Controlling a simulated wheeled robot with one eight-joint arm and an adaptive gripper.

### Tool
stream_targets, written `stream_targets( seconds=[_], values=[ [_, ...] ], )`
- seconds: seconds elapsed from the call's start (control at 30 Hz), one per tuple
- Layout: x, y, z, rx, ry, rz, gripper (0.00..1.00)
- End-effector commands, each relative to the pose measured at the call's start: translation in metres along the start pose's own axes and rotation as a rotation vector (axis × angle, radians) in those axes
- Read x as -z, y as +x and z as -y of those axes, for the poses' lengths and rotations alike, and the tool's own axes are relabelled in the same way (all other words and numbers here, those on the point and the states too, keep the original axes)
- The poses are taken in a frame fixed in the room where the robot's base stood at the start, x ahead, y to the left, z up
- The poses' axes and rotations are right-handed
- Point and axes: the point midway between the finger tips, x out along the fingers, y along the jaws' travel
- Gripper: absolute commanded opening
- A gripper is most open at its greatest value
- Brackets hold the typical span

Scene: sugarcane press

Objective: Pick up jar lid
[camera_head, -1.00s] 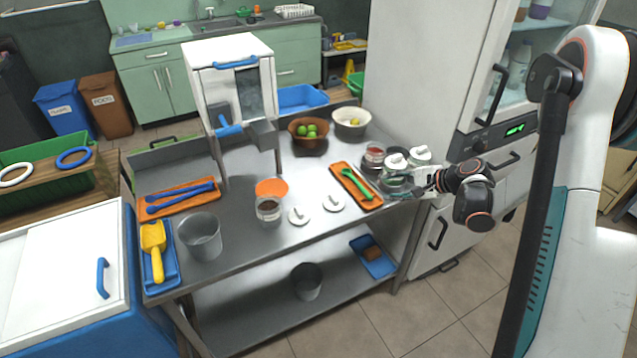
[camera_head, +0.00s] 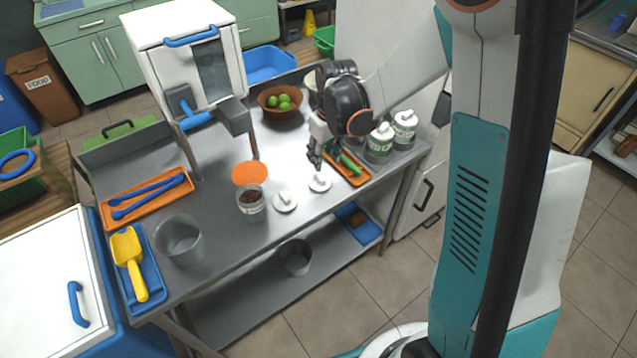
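Two white round jar lids with raised knobs lie on the metal table: a left lid (camera_head: 285,202) and a right lid (camera_head: 320,184). My gripper (camera_head: 318,164) points down just above and behind the right lid, near the orange tray. It appears apart from the lid, but the small gap is hard to judge. The fingers are small and dark, so their opening is unclear. An open glass jar (camera_head: 251,206) with brown contents stands left of the lids. Two jars with white lids, a left one (camera_head: 379,144) and a right one (camera_head: 404,130), stand at the table's right end.
An orange tray (camera_head: 361,180) with a green utensil is partly hidden by my gripper. An orange disc (camera_head: 250,173), a bowl of green fruit (camera_head: 280,101), a clear container (camera_head: 180,243) and a white press machine (camera_head: 185,50) are also around.

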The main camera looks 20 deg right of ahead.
Motion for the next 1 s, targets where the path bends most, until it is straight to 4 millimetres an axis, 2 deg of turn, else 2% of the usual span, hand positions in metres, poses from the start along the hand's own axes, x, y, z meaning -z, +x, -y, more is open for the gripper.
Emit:
stream_targets(
  seconds=[0.03,0.1,0.37,0.7,0.97,1.0],
  values=[
    [0.000,0.011,0.000,0.000,0.000,0.000,0.38],
    [0.000,0.019,0.000,0.000,0.001,0.000,0.38],
    [-0.001,0.033,0.001,0.001,0.002,-0.001,0.38],
    [-0.003,0.077,0.006,0.001,0.002,-0.001,0.38],
    [-0.003,0.079,0.006,0.001,0.002,-0.001,0.38],
    [-0.003,0.079,0.006,0.001,0.002,-0.001,0.32]
  ],
)
